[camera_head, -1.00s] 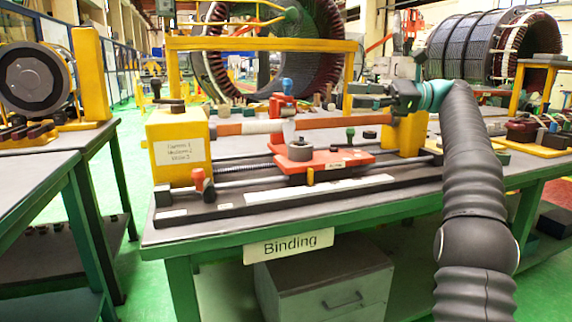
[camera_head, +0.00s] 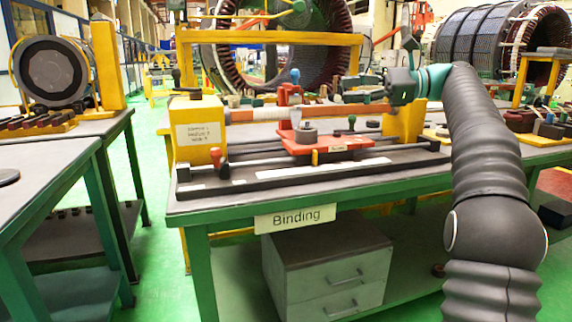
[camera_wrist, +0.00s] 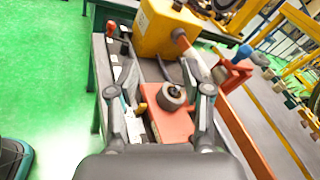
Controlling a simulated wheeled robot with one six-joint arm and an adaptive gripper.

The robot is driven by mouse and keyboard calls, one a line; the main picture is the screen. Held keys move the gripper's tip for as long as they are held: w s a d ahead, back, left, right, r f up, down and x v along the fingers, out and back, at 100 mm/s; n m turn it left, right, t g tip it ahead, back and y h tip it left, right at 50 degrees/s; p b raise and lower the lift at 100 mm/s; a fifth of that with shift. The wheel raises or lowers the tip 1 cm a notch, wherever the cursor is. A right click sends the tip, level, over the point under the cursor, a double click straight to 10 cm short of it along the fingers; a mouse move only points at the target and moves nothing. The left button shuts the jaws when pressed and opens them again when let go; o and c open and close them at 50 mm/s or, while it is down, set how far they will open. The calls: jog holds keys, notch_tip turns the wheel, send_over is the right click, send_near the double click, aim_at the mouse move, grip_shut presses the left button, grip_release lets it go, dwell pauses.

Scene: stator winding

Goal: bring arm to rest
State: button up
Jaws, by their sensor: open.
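My gripper (camera_wrist: 160,95) shows in the wrist view with its two fingers apart and nothing between their tips. Beyond them lie the red carriage (camera_wrist: 168,122) and its grey round knob (camera_wrist: 173,96). In the head view my arm reaches from the lower right, bends at the top and ends above the right part of the binding machine. My gripper (camera_head: 360,86) is small and partly dark there. The red carriage (camera_head: 340,143) sits on the machine's rails, left of and below my gripper. Contact cannot be told, but the fingers look clear of it.
The green bench marked Binding (camera_head: 294,217) carries the machine, with a yellow block (camera_head: 200,130) at its left and a long orange-brown bar (camera_head: 262,114). Another bench (camera_head: 45,165) stands close on the left. A grey drawer cabinet (camera_head: 325,265) is underneath. Green floor is clear between the benches.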

jog(key=s+a+f+n+t+h, duration=0.1)
jog(key=s+a+f+n+h, duration=0.2)
jog(key=s+f, duration=0.4)
jog(key=s+a+f+t+h, duration=0.2)
jog(key=s+a+f+h, duration=0.1)
jog(key=s+f+h, duration=0.3)
jog(key=s+d+f+n+h, duration=0.3)
jog(key=s+f+n, duration=0.2)
jog(key=s+f, duration=0.6)
jog(key=s+d+f+n+h, duration=0.4)
jog(key=s+f+n, duration=0.2)
jog(key=s+f, duration=0.5)
jog(key=shift+s+f+t+h, duration=0.25)
jog(key=shift+f+t+h, duration=0.05)
jog(key=shift+f, duration=0.2)
jog(key=shift+d, duration=0.1)
jog(key=shift+c, duration=0.3)
